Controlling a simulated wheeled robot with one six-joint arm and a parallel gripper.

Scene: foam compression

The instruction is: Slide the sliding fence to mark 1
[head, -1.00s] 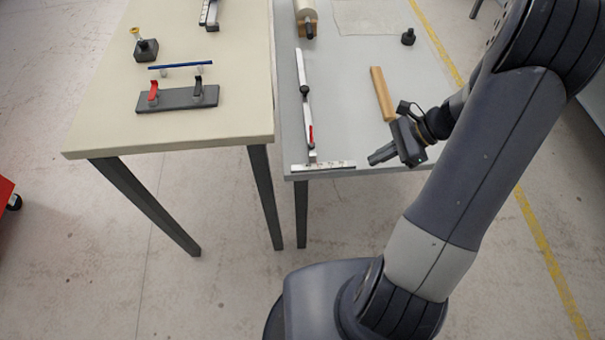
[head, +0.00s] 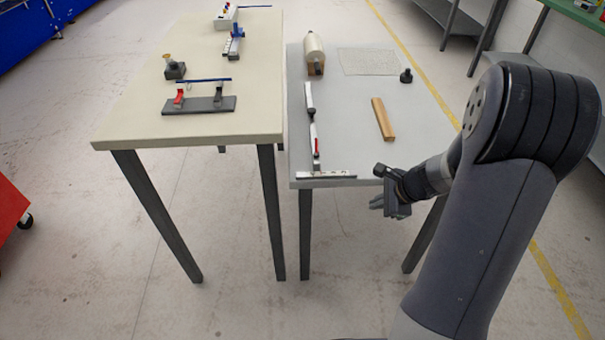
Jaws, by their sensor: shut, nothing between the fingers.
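No label names the sliding fence, so I cannot tell for sure which part it is. One candidate is the white marked strip (head: 330,175) along the grey table's front edge, at the end of a long white bar (head: 309,97) with dark and red parts. Another is a blue piece (head: 236,33) on a marked rail (head: 232,50) at the back of the beige table. The marks are too small to read. My gripper (head: 379,203) is shut and empty, in front of the grey table's front edge and right of the white strip, touching nothing visible.
The grey table (head: 350,140) also holds a wooden bar (head: 382,119), a roller (head: 314,52), a thin sheet (head: 368,61) and a black knob (head: 406,76). The beige table (head: 130,115) holds a clamp base (head: 199,105). Floor in front is clear.

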